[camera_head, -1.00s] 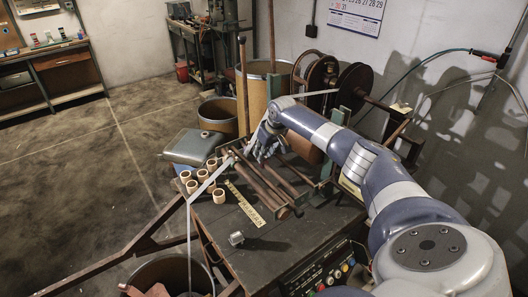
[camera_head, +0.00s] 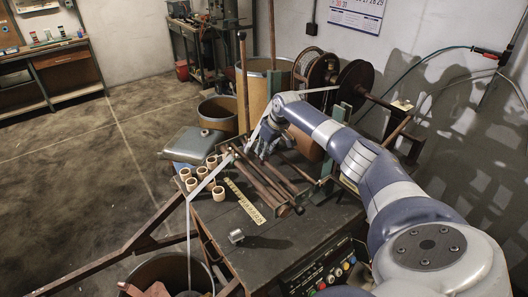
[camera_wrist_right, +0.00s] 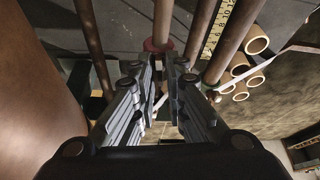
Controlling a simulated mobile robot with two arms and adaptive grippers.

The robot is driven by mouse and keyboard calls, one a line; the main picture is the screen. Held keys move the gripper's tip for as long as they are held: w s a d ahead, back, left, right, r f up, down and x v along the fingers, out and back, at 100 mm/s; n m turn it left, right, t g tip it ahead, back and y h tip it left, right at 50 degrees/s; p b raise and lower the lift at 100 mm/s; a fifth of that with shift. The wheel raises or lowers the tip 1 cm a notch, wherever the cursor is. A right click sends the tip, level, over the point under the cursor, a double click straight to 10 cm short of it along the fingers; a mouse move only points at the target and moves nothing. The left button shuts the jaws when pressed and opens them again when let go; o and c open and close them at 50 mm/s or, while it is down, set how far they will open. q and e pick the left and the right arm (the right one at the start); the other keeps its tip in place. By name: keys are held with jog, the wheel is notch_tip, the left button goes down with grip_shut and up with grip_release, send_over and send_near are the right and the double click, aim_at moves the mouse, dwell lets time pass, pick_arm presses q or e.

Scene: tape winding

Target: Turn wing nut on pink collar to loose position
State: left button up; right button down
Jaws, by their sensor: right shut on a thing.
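The pink collar (camera_wrist_right: 155,46) sits around a rod just beyond my right fingertips in the right wrist view. My right gripper (camera_wrist_right: 162,65) has its two fingers drawn close together at the collar's near side, shut on a small piece there. That piece is at the wing nut's place, but the fingers hide most of it, so its angle cannot be read. In the head view my right gripper (camera_head: 262,148) is low over the rods of the winding frame; the collar cannot be made out there. My left gripper is not in view.
Brown rods (camera_wrist_right: 222,42) run close beside the fingers. Several tan rings (camera_wrist_right: 257,46) and a yellow ruler (camera_head: 245,203) lie on the bench. A pale tape (camera_head: 211,176) crosses the frame's left end. A large brown roll (camera_wrist_right: 30,100) stands close at left in the wrist view.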

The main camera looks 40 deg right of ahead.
jog(key=shift+f+n+y+b, duration=0.2)
jog(key=shift+n+y+b, duration=0.3)
jog(key=shift+n+b, duration=0.45)
jog(key=shift+r+n+y+b, duration=0.1)
jog(key=shift+n+y+b, duration=0.2)
jog(key=shift+n+b, duration=0.6)
jog(key=shift+r+n, duration=0.1)
jog(key=shift+n, duration=0.15)
jog(key=c, duration=1.8)
grip_release()
jog(key=v, duration=1.2)
jog(key=shift+w+d, duration=0.1)
jog(key=shift+w, duration=0.05)
